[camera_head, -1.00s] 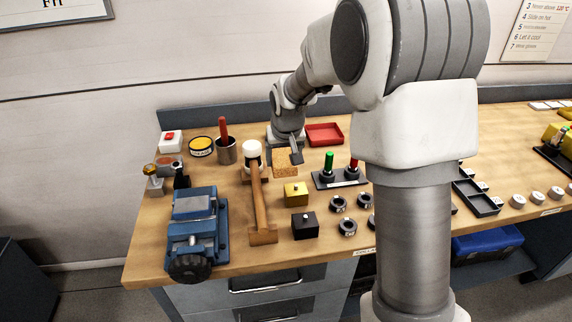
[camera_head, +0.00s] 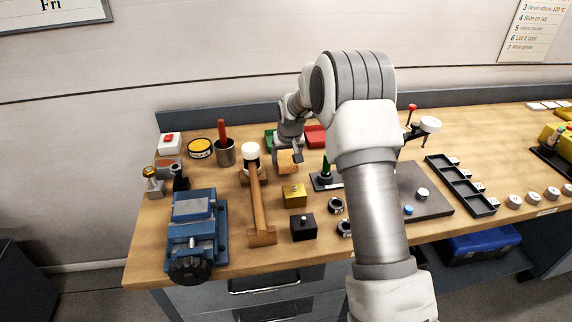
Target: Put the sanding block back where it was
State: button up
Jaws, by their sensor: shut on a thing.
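The sanding block (camera_head: 286,164), a small cork-orange block, shows at the tip of my gripper (camera_head: 290,154), near the middle of the bench's left half. My gripper is shut on it. The block appears to be just above the bench behind the brass-coloured block, but I cannot tell its exact height. My gripper's fingers are small in this view and partly hide the block's upper edge.
The mallet (camera_head: 258,205) lies left of the block, with the blue vise (camera_head: 196,230) farther left. A brass block (camera_head: 294,195) and black block (camera_head: 303,226) stand in front. Green (camera_head: 272,136) and red (camera_head: 316,135) trays sit behind. My arm hides part of the bench.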

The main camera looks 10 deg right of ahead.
jog(key=shift+f, duration=1.4)
jog(key=shift+f, duration=0.15)
jog(key=o, duration=1.2)
jog(key=shift+o, duration=0.2)
